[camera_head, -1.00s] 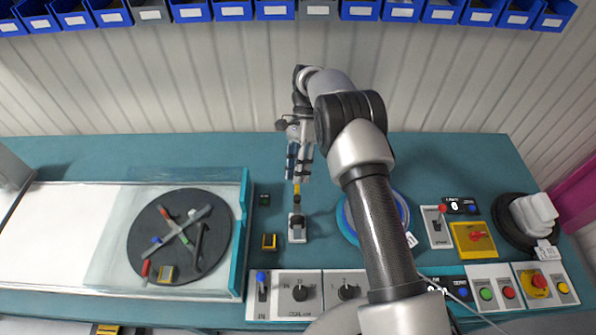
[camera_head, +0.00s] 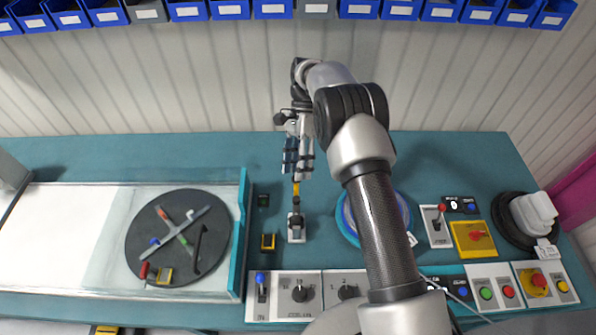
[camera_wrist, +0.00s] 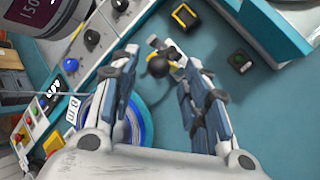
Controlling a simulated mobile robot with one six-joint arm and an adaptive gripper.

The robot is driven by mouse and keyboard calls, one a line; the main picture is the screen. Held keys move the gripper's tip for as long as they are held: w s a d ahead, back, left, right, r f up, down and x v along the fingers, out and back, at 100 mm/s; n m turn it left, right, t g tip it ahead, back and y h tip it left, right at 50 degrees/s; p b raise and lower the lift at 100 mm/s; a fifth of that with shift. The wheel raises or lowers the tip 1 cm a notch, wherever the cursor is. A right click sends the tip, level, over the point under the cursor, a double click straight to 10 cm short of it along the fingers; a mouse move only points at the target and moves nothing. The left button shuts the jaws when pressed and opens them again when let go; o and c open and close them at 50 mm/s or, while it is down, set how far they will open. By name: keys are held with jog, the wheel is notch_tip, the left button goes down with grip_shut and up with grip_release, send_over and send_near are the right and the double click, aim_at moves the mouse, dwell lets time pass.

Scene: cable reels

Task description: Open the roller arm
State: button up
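The roller arm (camera_head: 297,198) is a slim part with a yellow section and a black section, rising from a small white base (camera_head: 297,237) on the teal bench. In the wrist view the roller arm (camera_wrist: 160,66) shows a black round part and a yellow part. It lies in line with the gap between my fingertips. My gripper (camera_head: 298,174) is just behind the yellow end in the head view. In the wrist view my gripper (camera_wrist: 163,60) has its fingers spread wide. Whether a finger touches the roller arm cannot be told.
A black turntable (camera_head: 150,230) with a crossed bar stands left behind a clear guard. A blue-rimmed reel (camera_head: 404,205) is partly hidden by my arm. Knob and button panels (camera_head: 283,307) line the front edge.

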notch_tip(320, 180, up, 7)
jog(key=shift+d, duration=0.2)
jog(key=shift+s, duration=0.2)
dwell(0.4)
